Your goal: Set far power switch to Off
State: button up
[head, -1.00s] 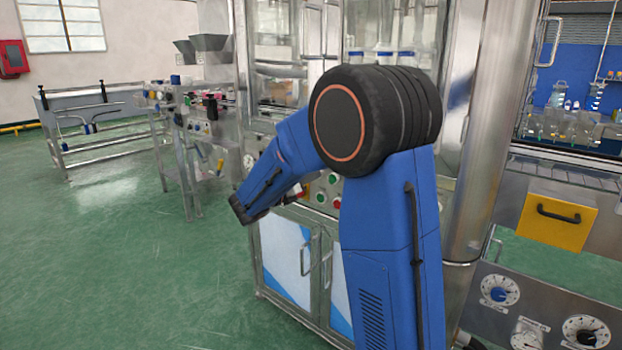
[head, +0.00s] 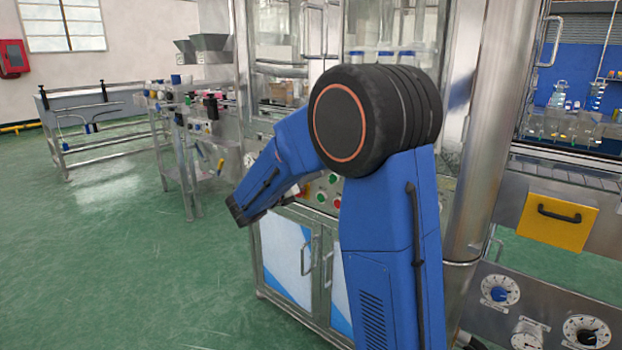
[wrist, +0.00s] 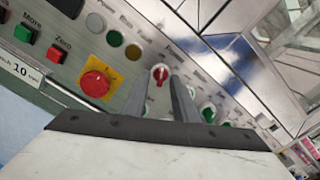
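In the wrist view a tilted metal control panel (wrist: 130,48) fills the upper part. A red rotary knob on a yellow plate (wrist: 96,84) sits left of my gripper. A smaller red-and-white selector switch (wrist: 160,72) shows between the tips of my gripper (wrist: 160,80). The two grey fingers stand apart with a gap, and nothing is held. I cannot tell whether the fingers touch the panel. The labels are too blurred to show which one is the far power switch.
Green knobs (wrist: 208,112) lie right of the fingers. A red Zero button (wrist: 54,54) and a green button (wrist: 24,33) are at upper left. In the head view, a machine cabinet (head: 285,248) stands behind my arm. Open green floor (head: 120,270) lies to the left.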

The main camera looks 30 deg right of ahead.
jog(key=v, duration=1.6)
jog(key=shift+a, duration=0.2)
jog(key=shift+s, duration=0.1)
jog(key=s+d+f+m+g+y, duration=0.35)
jog(key=s+m, duration=0.35)
jog(key=s, duration=0.3)
jog(key=s+d+f+m+g+y, duration=0.2)
jog(key=s+d+f+m+y, duration=0.25)
jog(key=s, duration=0.65)
jog(key=s+a+f+m+t+y, duration=0.2)
jog(key=s+a+m+t+y, duration=0.2)
jog(key=s+a+m+y, duration=0.5)
jog(key=s+a+m, duration=0.1)
jog(key=s+m, duration=0.3)
jog(key=m, duration=0.3)
jog(key=shift+f+m, duration=0.35)
